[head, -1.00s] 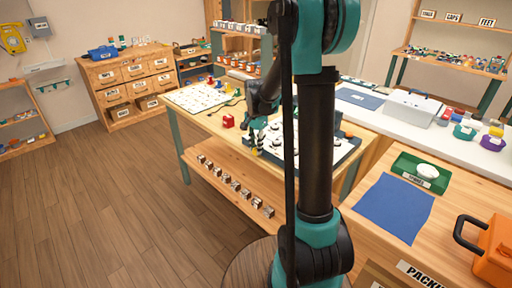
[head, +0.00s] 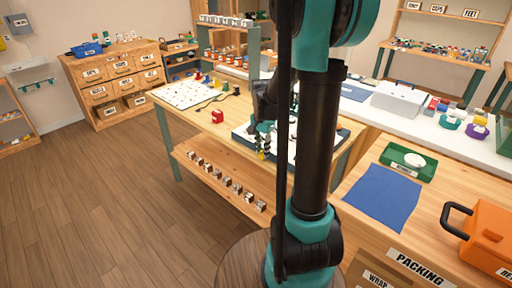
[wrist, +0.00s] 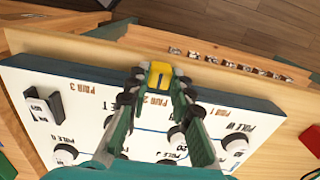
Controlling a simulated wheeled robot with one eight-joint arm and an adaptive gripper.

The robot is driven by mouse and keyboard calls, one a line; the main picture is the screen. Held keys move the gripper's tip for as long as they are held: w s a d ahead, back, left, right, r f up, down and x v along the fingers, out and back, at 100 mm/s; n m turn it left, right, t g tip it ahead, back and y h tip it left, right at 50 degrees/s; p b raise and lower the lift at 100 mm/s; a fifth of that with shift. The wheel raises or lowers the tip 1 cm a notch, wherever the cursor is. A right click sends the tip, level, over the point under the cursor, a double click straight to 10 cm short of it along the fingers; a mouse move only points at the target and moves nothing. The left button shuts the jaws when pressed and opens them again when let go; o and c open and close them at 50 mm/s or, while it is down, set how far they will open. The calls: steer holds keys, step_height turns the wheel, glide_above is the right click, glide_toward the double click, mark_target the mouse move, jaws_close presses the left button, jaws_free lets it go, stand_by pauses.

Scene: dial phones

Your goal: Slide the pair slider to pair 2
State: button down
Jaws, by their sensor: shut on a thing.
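The white panel with dark sides (wrist: 60,80) lies on the wooden table and shows upside down in the wrist view, with printed labels PAIR 1, PAIR 2 and PAIR 3. The yellow pair slider (wrist: 160,72), with a dark mark, sits at the panel's edge, in line with the PAIR 2 label (wrist: 156,101). My gripper (wrist: 159,82) is shut on the slider, one finger on each side. In the head view my gripper (head: 263,152) is at the front left part of the panel (head: 240,134), partly behind my arm.
Several small blocks (head: 226,180) line the shelf below.

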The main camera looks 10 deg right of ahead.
mark_target(262, 152)
steer(key=c, duration=1.3)
jaws_free()
step_height(262, 152, up, 12)
steer(key=shift+r, duration=0.1)
steer(key=s+f+n+t, duration=0.1)
steer(key=s+f+n, duration=0.2)
steer(key=s+f, duration=0.1)
steer(key=s+a+f+n+t, duration=0.1)
steer(key=s+f+n, duration=0.3)
steer(key=s, duration=0.3)
steer(key=s+a+f+n+t, duration=0.1)
steer(key=s+f+n+t, duration=0.1)
steer(key=s+f+n, duration=0.2)
steer(key=shift+s+a+f, duration=0.1)
steer(key=shift+s+f, duration=0.3)
steer(key=shift+f, duration=0.2)
steer(key=shift+s+a+f, duration=0.1)
steer(key=shift+s+f, duration=0.3)
steer(key=shift+f, duration=0.15)
